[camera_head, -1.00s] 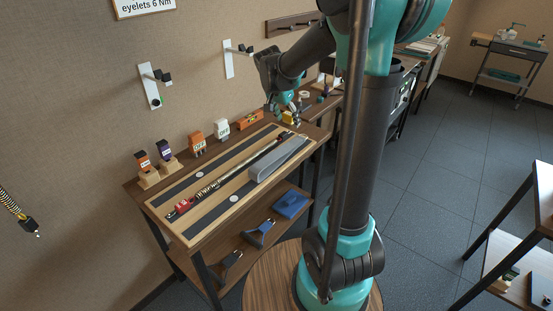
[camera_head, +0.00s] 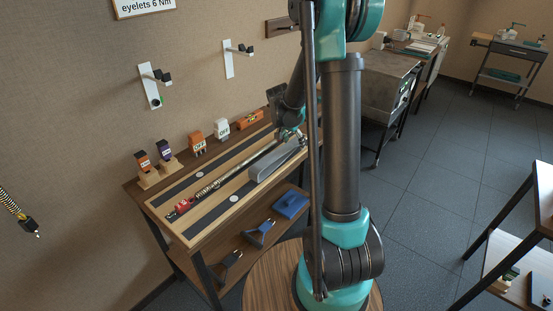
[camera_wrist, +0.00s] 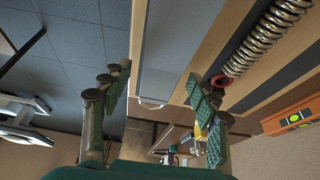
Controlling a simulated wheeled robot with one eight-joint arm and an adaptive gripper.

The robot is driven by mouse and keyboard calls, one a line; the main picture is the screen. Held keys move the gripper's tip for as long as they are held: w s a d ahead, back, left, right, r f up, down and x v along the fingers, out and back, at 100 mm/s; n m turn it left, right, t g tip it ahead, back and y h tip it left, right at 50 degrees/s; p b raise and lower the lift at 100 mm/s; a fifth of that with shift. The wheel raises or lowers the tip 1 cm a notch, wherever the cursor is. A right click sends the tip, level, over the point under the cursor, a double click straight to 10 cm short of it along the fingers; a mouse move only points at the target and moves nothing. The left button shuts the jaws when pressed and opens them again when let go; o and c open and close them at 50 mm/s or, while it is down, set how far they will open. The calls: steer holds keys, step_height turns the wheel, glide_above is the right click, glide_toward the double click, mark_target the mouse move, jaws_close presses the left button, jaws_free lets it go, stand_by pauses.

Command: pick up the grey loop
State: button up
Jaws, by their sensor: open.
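A long grey piece (camera_head: 272,168) lies along the right side of the wooden tray on the bench. It is the only grey thing I can match to the grey loop; its loop shape is not clear. In the wrist view the grey piece (camera_wrist: 172,45) runs up from between my fingers, with a thin pale outline at its near end. My gripper (camera_wrist: 162,95) is open, one finger on each side of that end, with nothing held. In the head view my gripper (camera_head: 291,135) is low at the tray's far end, partly hidden by my arm.
A coil spring (camera_wrist: 265,38) with a red ring lies beside the grey piece. An orange level (camera_wrist: 292,118) lies past it. Several orange, purple and white blocks (camera_head: 197,142) line the bench's wall side. A blue item (camera_head: 291,204) is on the shelf below. Open floor lies right.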

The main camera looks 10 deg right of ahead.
steer(key=shift+w+d+f, duration=0.1)
steer(key=shift+f, duration=0.3)
jaws_close()
